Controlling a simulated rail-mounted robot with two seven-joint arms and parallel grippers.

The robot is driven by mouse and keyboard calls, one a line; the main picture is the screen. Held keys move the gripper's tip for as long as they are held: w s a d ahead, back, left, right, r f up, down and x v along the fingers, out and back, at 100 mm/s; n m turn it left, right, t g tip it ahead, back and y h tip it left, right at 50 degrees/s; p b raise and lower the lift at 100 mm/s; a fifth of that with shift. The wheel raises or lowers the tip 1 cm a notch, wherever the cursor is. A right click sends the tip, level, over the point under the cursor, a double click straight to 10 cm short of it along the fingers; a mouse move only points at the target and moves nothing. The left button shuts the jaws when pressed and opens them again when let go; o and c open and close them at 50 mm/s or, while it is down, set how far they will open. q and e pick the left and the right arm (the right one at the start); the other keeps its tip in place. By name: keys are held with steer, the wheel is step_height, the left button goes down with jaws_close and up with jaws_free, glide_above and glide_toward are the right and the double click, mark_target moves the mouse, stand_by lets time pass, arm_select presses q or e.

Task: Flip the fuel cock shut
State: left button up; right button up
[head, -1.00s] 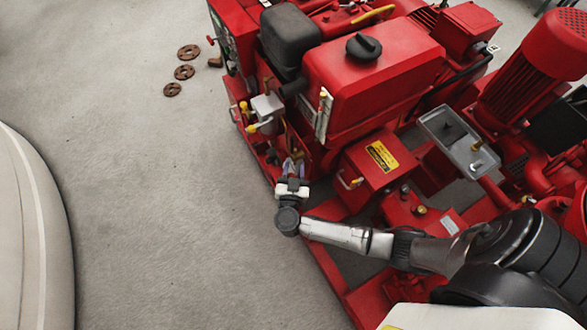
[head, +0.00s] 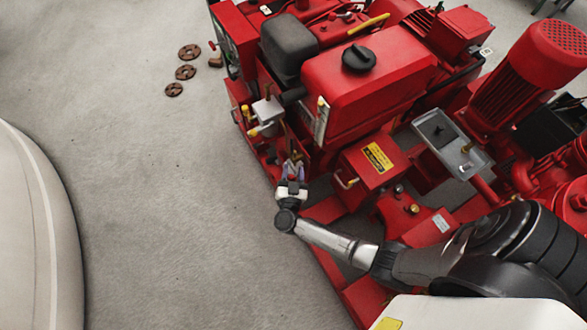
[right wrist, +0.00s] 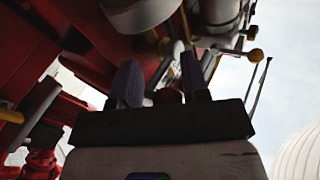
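My right gripper (head: 293,168) is at the near left side of the red engine, under the fuel tank. Its two fingers stand apart in the right wrist view (right wrist: 161,82), with a small red part (right wrist: 168,97) showing between them. A small brass-coloured fitting (head: 297,155) is just beyond the fingertips. I cannot tell for sure whether it is the fuel cock, nor whether the fingers touch it. A yellow-tipped lever (head: 253,131) sits on the grey filter unit up and left of the gripper. My left gripper is not in view.
The red fuel tank (head: 365,85) with a black cap and the black air cleaner (head: 287,48) stand above the gripper. A red box with a yellow label (head: 377,157) is at its right. Rusty discs (head: 186,72) lie on the floor.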

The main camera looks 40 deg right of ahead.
steer(key=o, duration=0.3)
steer(key=shift+r, duration=0.1)
steer(key=p+v, duration=0.3)
steer(key=v, duration=1.1)
stand_by(0.4)
